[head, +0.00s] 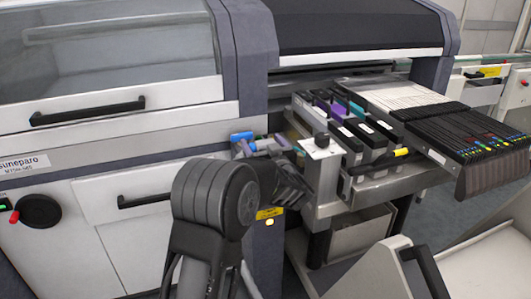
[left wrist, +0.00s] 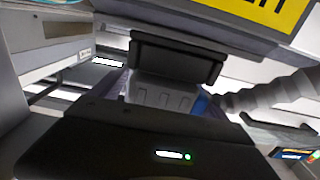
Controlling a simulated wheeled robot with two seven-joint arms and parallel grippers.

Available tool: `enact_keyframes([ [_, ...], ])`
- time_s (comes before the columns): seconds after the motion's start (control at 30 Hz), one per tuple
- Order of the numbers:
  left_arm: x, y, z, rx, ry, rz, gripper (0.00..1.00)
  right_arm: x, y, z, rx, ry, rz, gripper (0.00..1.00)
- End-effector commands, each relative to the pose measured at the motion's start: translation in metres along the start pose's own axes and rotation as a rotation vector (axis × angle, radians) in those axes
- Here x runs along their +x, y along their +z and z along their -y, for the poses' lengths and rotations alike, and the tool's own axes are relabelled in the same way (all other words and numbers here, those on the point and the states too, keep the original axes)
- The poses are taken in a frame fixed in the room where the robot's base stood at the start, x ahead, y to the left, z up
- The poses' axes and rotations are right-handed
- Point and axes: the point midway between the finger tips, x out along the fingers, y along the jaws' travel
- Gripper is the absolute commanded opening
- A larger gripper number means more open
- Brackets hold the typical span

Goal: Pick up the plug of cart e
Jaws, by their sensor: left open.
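My left gripper (head: 289,186) is at the near left side of the feeder cart (head: 322,208), beside the machine front. It is open; my own dark arm hides much of it in the head view. In the left wrist view, the dark gripper body (left wrist: 150,148) with a green light fills the bottom. A black block (left wrist: 178,58) and a dark grey ridged piece (left wrist: 160,95) lie just ahead of it; I cannot tell whether the ridged piece is the plug or a finger. A grey corrugated cable (left wrist: 275,92) comes in from the right. No cart letter is readable.
The large white machine (head: 110,175) stands close on the left, with a yellow label (head: 270,213) low on its post. Black feeders (head: 465,140) jut out at the right. A pale trolley part with a black handle (head: 425,270) is at the lower right.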

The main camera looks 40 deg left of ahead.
Motion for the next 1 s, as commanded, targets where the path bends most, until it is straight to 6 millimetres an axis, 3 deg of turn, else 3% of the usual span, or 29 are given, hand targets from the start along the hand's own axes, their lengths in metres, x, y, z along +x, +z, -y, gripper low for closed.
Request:
enact_keyframes([
  [0.13, -0.0001, -0.0001, 0.0000, 0.000, 0.000, 0.000, 0.84, 0.0000, 0.0000, 0.0000, 0.000, 0.000, 0.000, 0.36],
  [1.0, -0.0001, 0.0000, 0.0000, 0.000, 0.000, 0.000, 0.13, 0.0000, 0.0000, 0.0000, 0.000, 0.000, 0.000, 0.36],
])
